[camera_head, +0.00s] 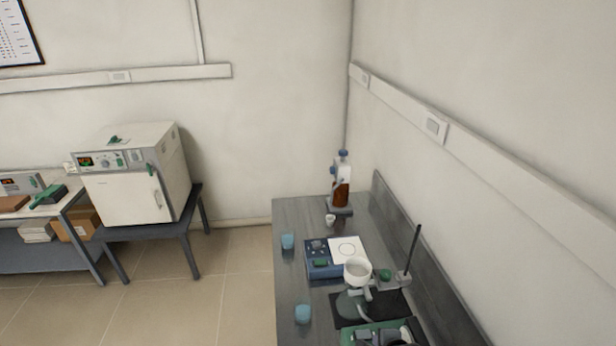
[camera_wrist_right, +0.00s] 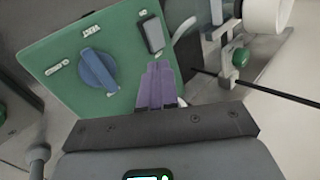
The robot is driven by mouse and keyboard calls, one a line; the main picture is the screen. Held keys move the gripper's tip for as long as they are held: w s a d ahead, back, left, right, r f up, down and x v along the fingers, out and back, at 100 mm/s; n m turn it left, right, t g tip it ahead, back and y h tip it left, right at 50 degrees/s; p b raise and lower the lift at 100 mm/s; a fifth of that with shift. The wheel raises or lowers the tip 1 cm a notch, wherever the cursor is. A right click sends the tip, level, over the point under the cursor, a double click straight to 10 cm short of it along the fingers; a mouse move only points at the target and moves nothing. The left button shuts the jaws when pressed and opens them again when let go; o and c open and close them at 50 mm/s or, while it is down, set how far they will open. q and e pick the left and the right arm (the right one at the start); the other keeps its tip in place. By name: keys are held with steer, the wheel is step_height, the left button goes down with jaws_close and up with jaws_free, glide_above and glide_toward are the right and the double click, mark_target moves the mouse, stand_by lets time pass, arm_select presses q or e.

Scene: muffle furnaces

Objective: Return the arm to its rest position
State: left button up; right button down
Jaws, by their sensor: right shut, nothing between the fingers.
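My right gripper (camera_wrist_right: 157,85) shows in the right wrist view, its two purple fingers pressed together with nothing between them. The fingers are in front of a green panel (camera_wrist_right: 65,50) with a blue knob (camera_wrist_right: 98,70) and a dark switch (camera_wrist_right: 151,36); I cannot tell whether they touch it. In the head view the green panel (camera_head: 348,337) is at the bottom edge, partly covered by grey and dark parts I cannot make out clearly. My left gripper is in neither view.
Close by on the grey bench (camera_head: 290,215) are a white funnel (camera_head: 357,270), a stand with an upright rod (camera_head: 413,248) and a blue device (camera_head: 322,262). Blue cups (camera_head: 303,314) line the bench's left side. A white furnace (camera_head: 130,180) stands left, across open floor (camera_head: 235,275).

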steer(key=s+r+n+g+p, duration=0.1)
steer(key=s+r+n, duration=0.3)
steer(key=s, duration=0.7)
steer(key=s+r+n+g+p, duration=0.2)
steer(key=s+r+n, duration=0.2)
steer(key=s+n, duration=0.5)
steer(key=s+r+n+g+p, duration=0.1)
steer(key=s+r+n, duration=0.4)
steer(key=s, duration=0.9)
steer(key=shift+n+h+p, duration=0.3)
steer(key=shift+n+p, duration=0.1)
steer(key=shift+n, duration=0.7)
